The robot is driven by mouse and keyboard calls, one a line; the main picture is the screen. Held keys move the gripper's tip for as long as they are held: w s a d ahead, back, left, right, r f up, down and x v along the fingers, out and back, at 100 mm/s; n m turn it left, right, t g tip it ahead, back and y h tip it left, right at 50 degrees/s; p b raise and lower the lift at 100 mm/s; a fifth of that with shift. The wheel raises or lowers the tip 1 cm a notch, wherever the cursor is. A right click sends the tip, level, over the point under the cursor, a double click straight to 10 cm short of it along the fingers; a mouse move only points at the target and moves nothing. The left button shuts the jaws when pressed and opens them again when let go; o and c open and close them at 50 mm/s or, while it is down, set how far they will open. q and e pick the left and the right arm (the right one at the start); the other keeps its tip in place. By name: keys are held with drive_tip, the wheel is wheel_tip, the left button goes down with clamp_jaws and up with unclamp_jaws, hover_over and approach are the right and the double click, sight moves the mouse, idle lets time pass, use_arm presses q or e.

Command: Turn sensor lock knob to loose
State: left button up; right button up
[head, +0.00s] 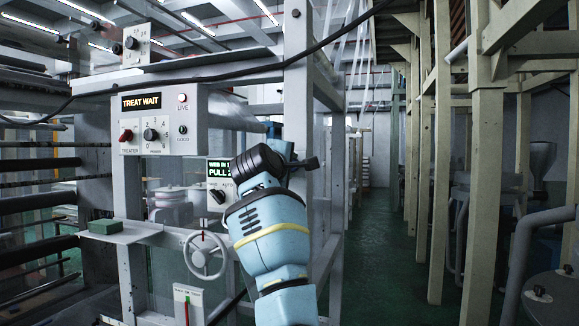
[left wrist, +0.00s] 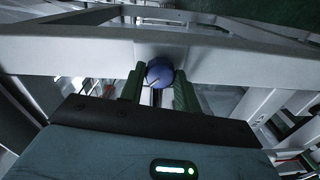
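In the left wrist view a round dark-blue knob (left wrist: 160,71) sits on the side of a light grey beam. My left gripper (left wrist: 159,82) has one green finger on each side of it. The fingers reach the knob with no clear gap, so it looks held between them. No label or pointer marking is readable on the knob. In the head view my light-blue arm reaches up to the grey machine frame, and its dark wrist hides the fingers and the knob. My right gripper is in neither view.
A control panel (head: 187,115) reading TREAT WAIT stands left of my arm. A green-text display (head: 218,169) with a dark selector knob (head: 217,197) and a handwheel (head: 204,255) are close beside the arm. A black cable crosses above. The green floor aisle (head: 385,235) is clear.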

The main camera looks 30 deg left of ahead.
use_arm(q)
drive_tip(key=o, duration=0.5)
drive_tip(key=shift+c, duration=0.2)
drive_tip(key=shift+s, duration=0.1)
drive_tip(key=v, duration=0.7)
drive_tip(key=shift+s, duration=0.3)
drive_tip(key=shift+d, duration=0.1)
